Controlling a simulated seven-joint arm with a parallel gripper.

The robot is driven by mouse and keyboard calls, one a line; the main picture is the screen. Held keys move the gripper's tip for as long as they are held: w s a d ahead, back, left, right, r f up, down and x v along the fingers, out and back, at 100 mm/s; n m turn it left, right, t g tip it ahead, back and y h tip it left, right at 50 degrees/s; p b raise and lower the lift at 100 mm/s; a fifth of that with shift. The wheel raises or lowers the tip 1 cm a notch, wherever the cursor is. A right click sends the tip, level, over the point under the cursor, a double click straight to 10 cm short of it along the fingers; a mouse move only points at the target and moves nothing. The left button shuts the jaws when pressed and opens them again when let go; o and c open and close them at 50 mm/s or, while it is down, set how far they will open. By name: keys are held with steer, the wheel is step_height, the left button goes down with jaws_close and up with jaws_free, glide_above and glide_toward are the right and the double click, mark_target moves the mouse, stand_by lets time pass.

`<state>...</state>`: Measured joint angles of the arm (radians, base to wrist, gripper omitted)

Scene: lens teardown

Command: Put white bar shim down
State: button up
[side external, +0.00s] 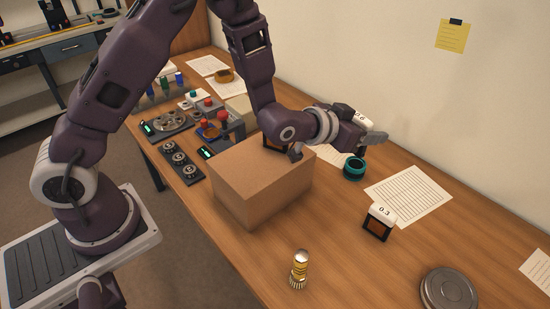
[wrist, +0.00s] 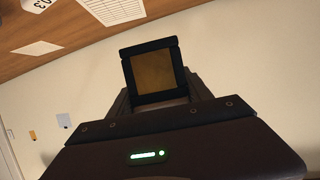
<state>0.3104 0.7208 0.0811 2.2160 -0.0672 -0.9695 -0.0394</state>
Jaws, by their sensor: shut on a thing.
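My gripper (side external: 368,134) is over the right half of the bench, pointing away toward the wall. It is shut on the white bar shim (side external: 363,117), whose white numbered top shows beside the fingers. My arm and fingers hide much of its frame. In the wrist view the shim is a dark square frame with an amber window (wrist: 157,72) at the gripper's end; its bar looks dark from there. A similar shim marked 0.3 (side external: 378,224) stands upright on the bench, nearer the camera, apart from my gripper.
A cardboard box (side external: 262,185) stands below my forearm. A teal ring (side external: 354,168) lies near my gripper. Bare wood lies between the cylinder and tin.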

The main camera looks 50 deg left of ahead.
step_height(320, 180, up, 8)
steer(key=a+m+h, duration=0.2)
steer(key=shift+w+a+f+g, duration=0.2)
steer(key=shift+w+g, duration=0.05)
steer(key=shift+g, duration=0.05)
steer(key=a+r+h, duration=0.1)
steer(key=s+a+r+m, duration=0.1)
steer(key=r, duration=0.1)
steer(key=s+a+r+m+g+h, duration=0.1)
steer(key=shift+s+a+r+h, duration=0.1)
steer(key=shift+s+r+h, duration=0.1)
steer(key=shift+s+h, duration=0.1)
steer(key=s+a+r+m+g+h, duration=0.2)
steer(key=s+a+m, duration=0.1)
steer(key=s+a, duration=0.75)
steer(key=shift+h, duration=0.3)
steer(key=f, duration=0.6)
steer(key=a+f, duration=0.1)
steer(key=f, duration=0.5)
steer(key=a+f, duration=0.1)
steer(key=f, duration=0.5)
steer(key=shift+s+f, duration=0.35)
steer(key=shift+f, duration=0.1)
steer(key=o, duration=1.4)
